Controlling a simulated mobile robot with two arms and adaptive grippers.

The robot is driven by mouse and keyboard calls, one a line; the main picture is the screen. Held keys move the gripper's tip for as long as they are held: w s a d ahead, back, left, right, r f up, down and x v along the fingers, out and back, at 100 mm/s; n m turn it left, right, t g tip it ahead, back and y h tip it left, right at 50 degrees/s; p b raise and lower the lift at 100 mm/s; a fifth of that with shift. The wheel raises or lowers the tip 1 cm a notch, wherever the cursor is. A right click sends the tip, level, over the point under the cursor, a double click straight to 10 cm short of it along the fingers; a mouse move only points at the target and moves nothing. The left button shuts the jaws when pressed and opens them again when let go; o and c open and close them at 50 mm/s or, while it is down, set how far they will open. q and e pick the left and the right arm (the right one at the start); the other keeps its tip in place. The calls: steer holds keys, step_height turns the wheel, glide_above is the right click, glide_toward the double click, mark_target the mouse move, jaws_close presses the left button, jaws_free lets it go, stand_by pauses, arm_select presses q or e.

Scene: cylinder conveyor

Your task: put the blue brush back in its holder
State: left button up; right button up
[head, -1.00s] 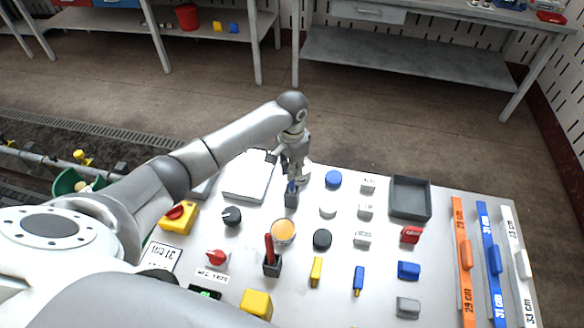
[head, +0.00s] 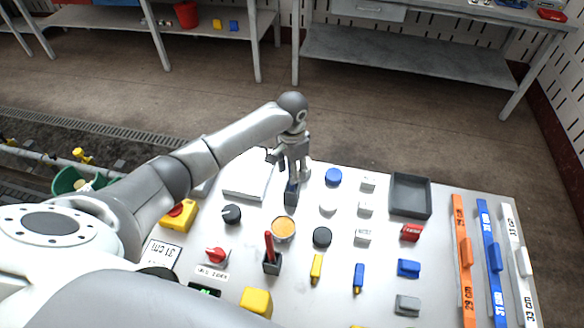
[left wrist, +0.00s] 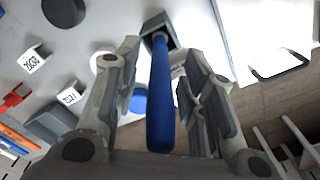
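The blue brush (left wrist: 161,100) stands with its lower end in a dark grey holder (left wrist: 157,24) in the left wrist view. Its handle points up toward the wrist camera, between my left gripper's fingers (left wrist: 158,85). The fingers are spread, with a gap on each side of the handle. In the head view the holder (head: 291,194) stands near the table's back edge, with my left gripper (head: 292,166) right above it. The brush is mostly hidden there by the gripper. My right gripper is not in view.
Close to the blue brush's holder are a white pad (head: 246,184), an orange-topped cup (head: 283,229) and a blue round piece (head: 333,177). A grey tray (head: 411,211) lies to the right.

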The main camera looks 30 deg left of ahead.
arm_select(q)
step_height(320, 180, up, 12)
stand_by(0.6)
